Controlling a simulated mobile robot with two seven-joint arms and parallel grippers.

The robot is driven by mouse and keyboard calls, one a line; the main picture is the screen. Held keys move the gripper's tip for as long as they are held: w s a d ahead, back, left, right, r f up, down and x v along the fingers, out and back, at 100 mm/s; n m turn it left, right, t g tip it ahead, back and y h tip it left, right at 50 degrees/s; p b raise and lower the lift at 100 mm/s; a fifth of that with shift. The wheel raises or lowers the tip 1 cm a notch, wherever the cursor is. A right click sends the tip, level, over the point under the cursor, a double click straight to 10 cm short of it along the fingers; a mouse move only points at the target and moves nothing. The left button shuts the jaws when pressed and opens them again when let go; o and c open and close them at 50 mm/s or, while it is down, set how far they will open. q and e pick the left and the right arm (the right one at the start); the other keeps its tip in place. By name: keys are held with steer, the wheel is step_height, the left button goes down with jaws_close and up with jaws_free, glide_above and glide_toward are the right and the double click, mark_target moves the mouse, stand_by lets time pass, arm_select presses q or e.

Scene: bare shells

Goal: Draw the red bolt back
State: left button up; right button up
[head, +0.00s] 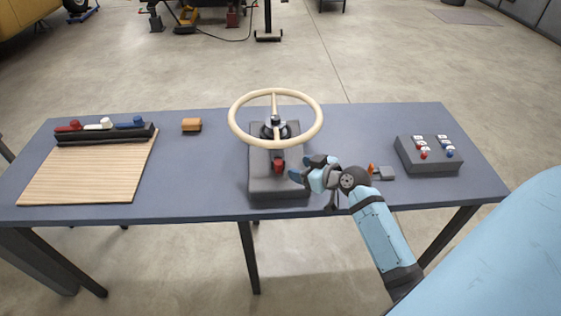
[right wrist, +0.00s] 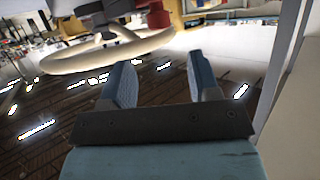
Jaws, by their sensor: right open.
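A red knob-like piece (head: 279,165) stands on the front of a grey block (head: 278,190), below a cream steering wheel (head: 318,128). A red-ended piece (head: 68,126) also lies at the left end of a dark rail (head: 105,137), beside a white and a blue one. I cannot tell for certain which red piece is the bolt. My right gripper (head: 308,168) is open and empty, just right of the red knob and apart from it. In the right wrist view, a red piece (right wrist: 158,17) shows beyond the open fingers (right wrist: 158,75). My left gripper is not in view.
The steering wheel rim (right wrist: 70,62) is close to my right gripper. A small grey block with an orange end (head: 383,172) lies behind my right wrist.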

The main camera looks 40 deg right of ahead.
mark_target(280, 163)
steer(key=p+x, duration=0.1)
steer(key=x, duration=0.7)
steer(key=shift+w+a, duration=0.1)
steer(key=shift+w, duration=0.2)
jaws_close()
steer(key=shift+s+a+f, duration=0.1)
steer(key=shift+s+a, duration=0.35)
steer(key=shift+s, duration=0.25)
steer(key=shift+s+a+f, duration=0.1)
steer(key=shift+s+a, duration=0.3)
steer(key=shift+s, duration=0.3)
jaws_free()
steer(key=shift+r, duration=0.15)
